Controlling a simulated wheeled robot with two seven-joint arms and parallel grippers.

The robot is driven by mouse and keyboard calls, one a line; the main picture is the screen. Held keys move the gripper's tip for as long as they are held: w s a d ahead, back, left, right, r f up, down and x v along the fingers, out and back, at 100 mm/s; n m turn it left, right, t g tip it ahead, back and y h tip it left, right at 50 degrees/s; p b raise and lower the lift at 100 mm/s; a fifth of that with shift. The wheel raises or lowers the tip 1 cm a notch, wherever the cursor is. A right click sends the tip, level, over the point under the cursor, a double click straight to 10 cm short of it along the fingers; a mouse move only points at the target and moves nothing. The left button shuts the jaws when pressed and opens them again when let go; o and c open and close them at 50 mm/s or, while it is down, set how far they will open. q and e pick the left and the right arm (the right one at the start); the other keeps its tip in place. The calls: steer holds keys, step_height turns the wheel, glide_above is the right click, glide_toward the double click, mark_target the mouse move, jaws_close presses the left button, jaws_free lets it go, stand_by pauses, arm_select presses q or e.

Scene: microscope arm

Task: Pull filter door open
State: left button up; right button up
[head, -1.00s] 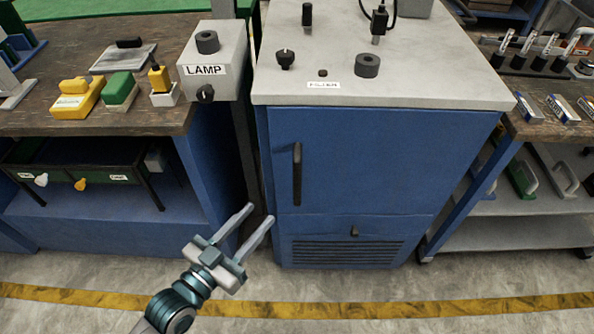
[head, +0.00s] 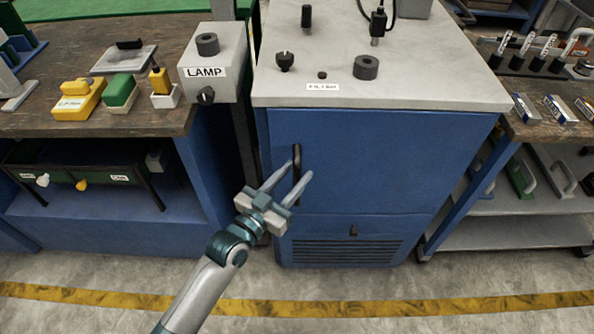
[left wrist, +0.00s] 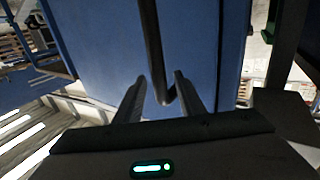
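The filter door (head: 365,165) is the blue front of the cabinet whose grey top carries a "FILTER" label (head: 322,87). The door looks shut. Its dark vertical handle (head: 298,160) is near the door's left edge. My left gripper (head: 302,170) is in front of the handle with its fingers apart. In the left wrist view the lower end of the handle (left wrist: 163,92) shows between the two open fingertips (left wrist: 158,80). I cannot tell whether either finger touches it. My right gripper does not show in these views.
A grey LAMP box (head: 213,62) stands on the wooden bench to the left, beside the cabinet. A vented panel (head: 345,250) is below the door. A trolley (head: 510,232) stands at the right. The floor in front of the cabinet is clear.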

arm_select(q)
steer(key=shift+w+d, duration=0.4)
steer(key=shift+w, duration=0.15)
jaws_close()
steer(key=shift+s, duration=0.1)
